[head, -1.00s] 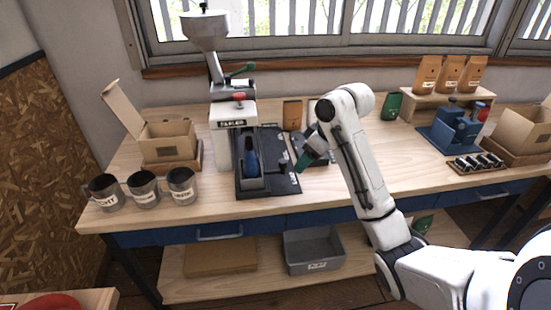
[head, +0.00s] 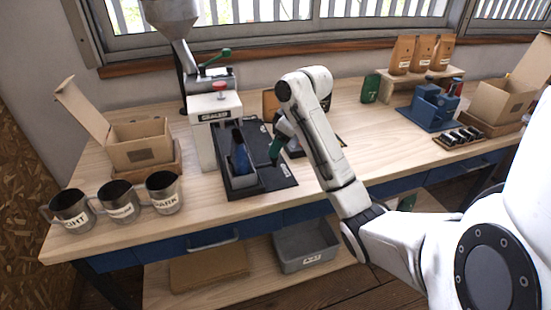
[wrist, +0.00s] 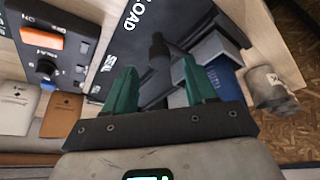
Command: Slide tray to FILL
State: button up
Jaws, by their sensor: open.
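The grey tray (head: 256,184) sits on the black base plate (head: 284,180) of the sealer, with a blue pouch (head: 240,157) standing in it. The tray (wrist: 208,46) and pouch (wrist: 223,80) also show in the wrist view. A black knob on a rod (wrist: 158,48) reaches from the tray's side. My gripper (wrist: 159,66) is open, its green fingers either side of the knob, which shows just past the tips; I cannot tell whether they touch. The plate reads LOAD and SEAL in the wrist view; I cannot read FILL.
The white sealer (head: 216,130) with its hopper (head: 170,18) stands behind the tray. A control panel with an orange switch (wrist: 42,37) is near my gripper. Labelled metal mugs (head: 118,200) and an open carton (head: 140,146) stand left. A blue device (head: 434,108) stands right.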

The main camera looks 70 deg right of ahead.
jog(key=shift+x, duration=1.7)
jog(key=shift+c, duration=0.4)
grip_shut()
